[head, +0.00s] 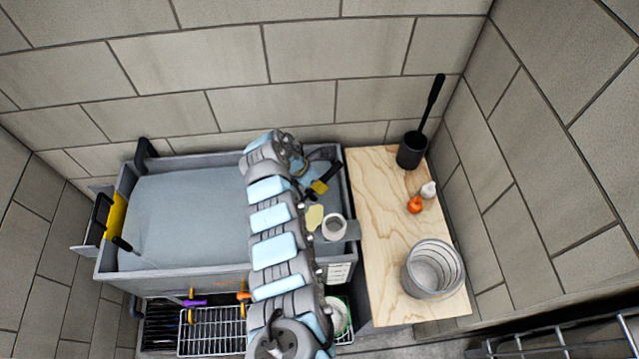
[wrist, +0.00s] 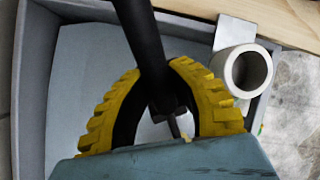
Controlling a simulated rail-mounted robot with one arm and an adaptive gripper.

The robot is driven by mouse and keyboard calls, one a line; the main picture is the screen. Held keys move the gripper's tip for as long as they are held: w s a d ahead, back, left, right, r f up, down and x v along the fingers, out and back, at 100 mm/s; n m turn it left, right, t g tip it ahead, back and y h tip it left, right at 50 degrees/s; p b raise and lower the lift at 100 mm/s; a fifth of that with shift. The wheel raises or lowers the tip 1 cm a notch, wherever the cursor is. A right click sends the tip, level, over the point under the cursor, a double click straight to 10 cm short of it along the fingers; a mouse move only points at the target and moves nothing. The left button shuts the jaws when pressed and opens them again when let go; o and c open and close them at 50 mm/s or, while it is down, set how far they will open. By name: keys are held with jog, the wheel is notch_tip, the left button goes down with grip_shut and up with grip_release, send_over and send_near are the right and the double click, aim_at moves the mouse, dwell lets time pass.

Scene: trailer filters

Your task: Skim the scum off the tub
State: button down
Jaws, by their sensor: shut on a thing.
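The grey tub (head: 200,268) holds a wide, flat blue-grey surface that looks like liquid. A small pale yellow patch (head: 314,217) shows at its right end, next to my arm; whether it is scum I cannot tell. My gripper (head: 318,187) is over the right part of the tub. In the wrist view its yellow-padded fingers (wrist: 165,105) are closed around a black handle (wrist: 148,45). The handle also shows in the head view (head: 333,171). A thin grey part shows below the fingers, but the tool's working end is hidden.
A white hollow cylinder (head: 334,230) stands by the tub's right wall on a grey plate. A wooden counter (head: 385,230) at right bears a black pot (head: 411,150), small orange and white items, and a metal container (head: 432,268). A black-handled tool (head: 122,244) lies at the tub's left.

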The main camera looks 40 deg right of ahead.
jog(key=shift+f+b, duration=3.6)
jog(key=shift+f, duration=0.35)
jog(key=shift+r+p, duration=7.75)
jog(key=shift+r, duration=0.55)
